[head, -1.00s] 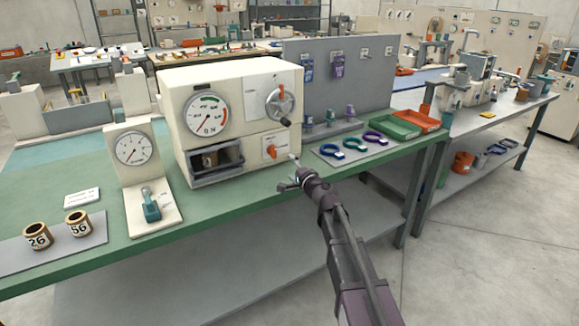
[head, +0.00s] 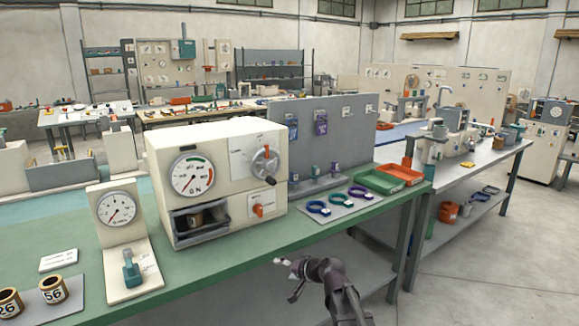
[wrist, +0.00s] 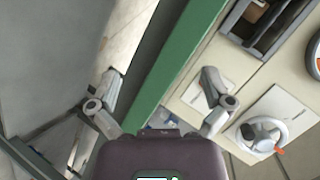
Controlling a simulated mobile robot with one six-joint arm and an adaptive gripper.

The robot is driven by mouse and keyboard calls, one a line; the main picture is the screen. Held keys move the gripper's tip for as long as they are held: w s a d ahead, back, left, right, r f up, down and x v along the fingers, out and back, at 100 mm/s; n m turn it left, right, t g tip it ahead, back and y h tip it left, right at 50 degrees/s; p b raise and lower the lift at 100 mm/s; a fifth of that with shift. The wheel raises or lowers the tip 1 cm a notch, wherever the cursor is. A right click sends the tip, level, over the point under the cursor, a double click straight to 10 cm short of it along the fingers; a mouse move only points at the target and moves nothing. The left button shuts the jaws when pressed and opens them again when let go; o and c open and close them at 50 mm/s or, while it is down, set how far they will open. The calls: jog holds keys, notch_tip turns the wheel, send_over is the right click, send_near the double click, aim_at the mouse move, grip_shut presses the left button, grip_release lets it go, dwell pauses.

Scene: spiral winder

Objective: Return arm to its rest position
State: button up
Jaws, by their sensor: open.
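My gripper (head: 285,262) is in front of the green bench's front edge in the head view, apart from the bench and machine. In the wrist view my gripper (wrist: 160,80) has its two fingers spread wide with nothing between them. The cream winder machine (head: 215,185) stands on the green bench (head: 215,265). Its open drawer (head: 202,222) holds a brown spool (head: 193,220). The drawer also shows in the wrist view (wrist: 268,30), with the orange-handled knob (wrist: 262,135) near the right edge.
A gauge stand (head: 118,210) with a teal lever is left of the machine. Spools marked 26 and 56 (head: 54,290) sit at lower left. Blue and purple rings (head: 340,202) and green and orange trays (head: 380,180) lie to the right. Open floor (head: 480,270) is at right.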

jog(key=s+d+f+n+g+h, duration=0.1)
jog(key=s+d+f+g+h, duration=0.2)
jog(key=s+d, duration=0.35)
jog(key=s+d+f+n+g+h+p, duration=0.1)
jog(key=s+d+f+g+h, duration=0.15)
jog(key=s+d, duration=0.45)
jog(key=s+d+f+n+g+h, duration=0.1)
jog(key=s+d+f+g+h, duration=0.3)
jog(key=s, duration=0.4)
notch_tip(320, 180, up, 17)
jog(key=d+t+p, duration=0.1)
jog(key=p, duration=1.5)
jog(key=shift+w+p, duration=0.25)
jog(key=shift+p, duration=0.05)
